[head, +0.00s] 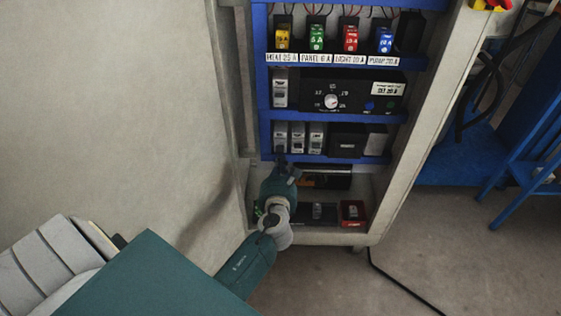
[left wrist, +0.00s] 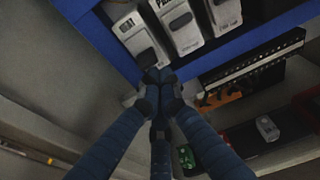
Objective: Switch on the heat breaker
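A row of three pale breakers stands on the lower blue rail in the head view: the left one (head: 281,137), the middle one (head: 298,137) and the right one (head: 316,137). They also show in the left wrist view, where the left breaker (left wrist: 130,26) has a dark lever at its lower end. My left gripper (head: 281,156) is just below the left breaker. In the left wrist view its fingertips (left wrist: 157,78) are together, with nothing seen between them, and overlap the lever's lower end. I cannot tell whether they touch it. The small breaker labels are unreadable in the head view. My right gripper is out of view.
Above are coloured fuses, including a yellow one (head: 284,38) over a "HEAT 25 A" label (head: 282,58), and a black dial unit (head: 332,100). A black box (head: 346,142) stands right of the breakers. The cabinet's side wall (head: 428,115) bounds the right; a red bin (head: 353,213) sits below.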

